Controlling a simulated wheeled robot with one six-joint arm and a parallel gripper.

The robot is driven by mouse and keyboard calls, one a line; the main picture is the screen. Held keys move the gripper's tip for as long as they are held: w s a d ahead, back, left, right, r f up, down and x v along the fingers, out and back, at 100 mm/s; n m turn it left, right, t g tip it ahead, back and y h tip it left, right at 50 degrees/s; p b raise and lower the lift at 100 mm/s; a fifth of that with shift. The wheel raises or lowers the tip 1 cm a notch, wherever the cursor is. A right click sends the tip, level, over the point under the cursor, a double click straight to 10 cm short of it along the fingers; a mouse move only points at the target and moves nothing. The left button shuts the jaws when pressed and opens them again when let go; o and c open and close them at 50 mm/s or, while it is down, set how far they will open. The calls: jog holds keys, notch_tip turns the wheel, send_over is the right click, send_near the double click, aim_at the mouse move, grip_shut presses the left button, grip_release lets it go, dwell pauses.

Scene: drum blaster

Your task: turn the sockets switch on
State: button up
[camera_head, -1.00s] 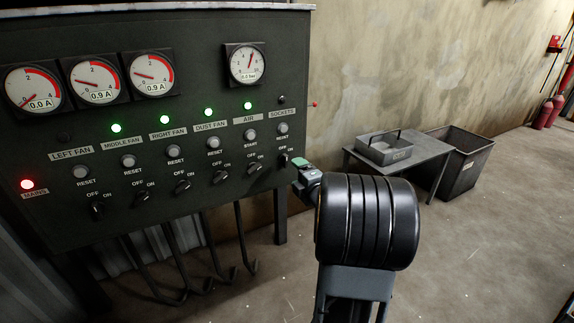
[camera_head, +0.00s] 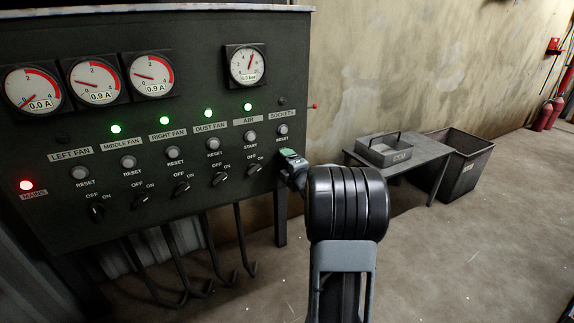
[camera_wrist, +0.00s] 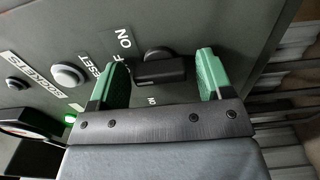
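The sockets switch is a black rotary knob (camera_wrist: 160,68) on the dark panel. In the wrist view it sits between the two green fingers of my gripper (camera_wrist: 161,80), with room on both sides. My gripper is open, and neither finger appears to touch the knob. In the head view my gripper (camera_head: 290,158) is at the panel's right edge, below the SOCKETS label (camera_head: 283,113) and its reset button (camera_head: 283,129). There the gripper hides the sockets switch. The sockets lamp (camera_head: 282,101) is dark.
The panel (camera_head: 130,229) holds several similar switches to the left, with gauges above. Green lamps are lit for middle fan, right fan, dust fan and air. Hooks (camera_head: 245,245) hang below. A low table (camera_head: 425,158) with a tray and a bin (camera_head: 462,178) stand to the right.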

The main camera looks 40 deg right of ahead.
jog(key=c, duration=0.8)
jog(key=shift+c, duration=0.2)
jog(key=m+p, duration=0.1)
jog(key=m, duration=1)
jog(key=shift+m+p, duration=0.3)
jog(key=shift+m, duration=0.1)
jog(key=o, duration=0.9)
jog(key=shift+o, duration=0.2)
